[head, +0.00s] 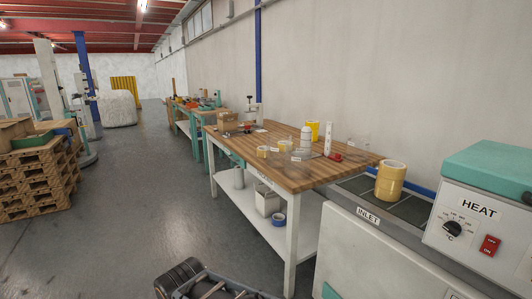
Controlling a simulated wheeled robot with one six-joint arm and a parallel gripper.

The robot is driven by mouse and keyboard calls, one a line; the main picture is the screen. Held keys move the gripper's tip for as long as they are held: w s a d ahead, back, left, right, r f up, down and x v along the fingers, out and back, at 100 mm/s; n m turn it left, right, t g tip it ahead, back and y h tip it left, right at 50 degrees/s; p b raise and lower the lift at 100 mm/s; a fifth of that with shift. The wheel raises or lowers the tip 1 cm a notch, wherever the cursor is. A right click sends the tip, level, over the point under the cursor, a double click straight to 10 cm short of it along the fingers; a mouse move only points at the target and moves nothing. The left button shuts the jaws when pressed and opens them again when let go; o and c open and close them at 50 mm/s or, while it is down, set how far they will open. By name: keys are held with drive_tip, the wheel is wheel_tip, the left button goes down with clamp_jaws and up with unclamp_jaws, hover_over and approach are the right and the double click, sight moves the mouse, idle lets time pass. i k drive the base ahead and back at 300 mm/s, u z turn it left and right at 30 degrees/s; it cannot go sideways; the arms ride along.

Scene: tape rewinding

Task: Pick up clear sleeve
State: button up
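A wooden-topped workbench (262,176) stands in the middle of the head view. Faint see-through shapes, which look like a clear sleeve (302,155), are on its top near the middle, beside yellow tape rolls. Another faint clear shape shows at the bench's back right edge. They are too small and pale to make out their exact outline or to tell which is the sleeve. My gripper cannot be made out in this view; only a dark part, which seems to be mine, shows at the bottom edge, well apart from the bench top.
A tan tape roll stack (390,182) stands on the INLET machine, right of the bench. A HEAT control box (478,222) is far right. Pallets (38,172) are left; the floor between is clear.

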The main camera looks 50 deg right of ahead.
sight(275, 141)
drive_tip(key=i, duration=1.45)
drive_tip(key=z, duration=0.65)
drive_tip(key=i, duration=1.1)
drive_tip(key=z, duration=1)
